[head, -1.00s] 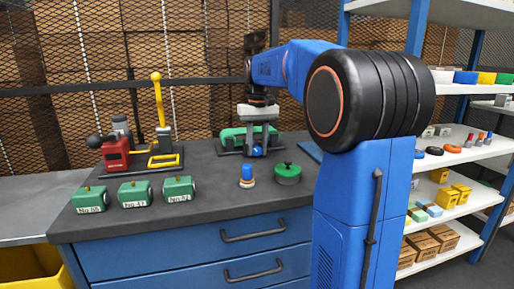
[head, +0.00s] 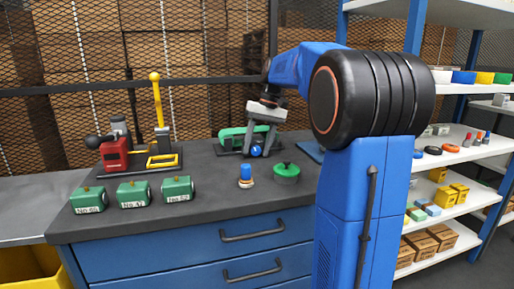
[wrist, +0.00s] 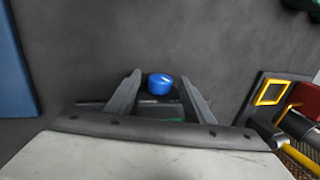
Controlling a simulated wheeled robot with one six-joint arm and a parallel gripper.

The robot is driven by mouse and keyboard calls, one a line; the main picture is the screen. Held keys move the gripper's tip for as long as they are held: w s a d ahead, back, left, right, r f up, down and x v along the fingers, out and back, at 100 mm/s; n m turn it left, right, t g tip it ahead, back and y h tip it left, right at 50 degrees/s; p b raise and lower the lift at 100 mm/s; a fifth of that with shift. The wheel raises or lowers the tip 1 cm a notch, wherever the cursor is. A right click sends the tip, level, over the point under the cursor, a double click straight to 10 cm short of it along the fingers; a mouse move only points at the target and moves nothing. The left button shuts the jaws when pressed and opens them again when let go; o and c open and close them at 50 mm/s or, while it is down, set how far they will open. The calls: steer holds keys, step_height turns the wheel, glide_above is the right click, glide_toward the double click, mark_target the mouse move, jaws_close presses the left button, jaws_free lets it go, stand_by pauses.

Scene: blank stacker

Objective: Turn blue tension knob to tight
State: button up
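The blue tension knob (head: 256,151) sits at the front of a green device (head: 232,138) at the back of the dark bench. In the wrist view the knob (wrist: 160,84) shows a small pale mark on its top. My gripper (head: 259,143) is at the knob. In the wrist view its two grey fingers (wrist: 159,77) stand apart on either side of the knob, with a gap visible on both sides. The gripper is open and holds nothing. The green device is mostly hidden behind the gripper in the wrist view, and I cannot read any tight marking.
Several green labelled blocks (head: 133,194) are at the left front. A red and yellow lever press (head: 160,150) stands behind them. A stocked shelf (head: 462,154) is at right.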

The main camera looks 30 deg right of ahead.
steer(key=v, duration=1.7)
steer(key=shift+r, duration=0.15)
steer(key=shift+d, duration=0.1)
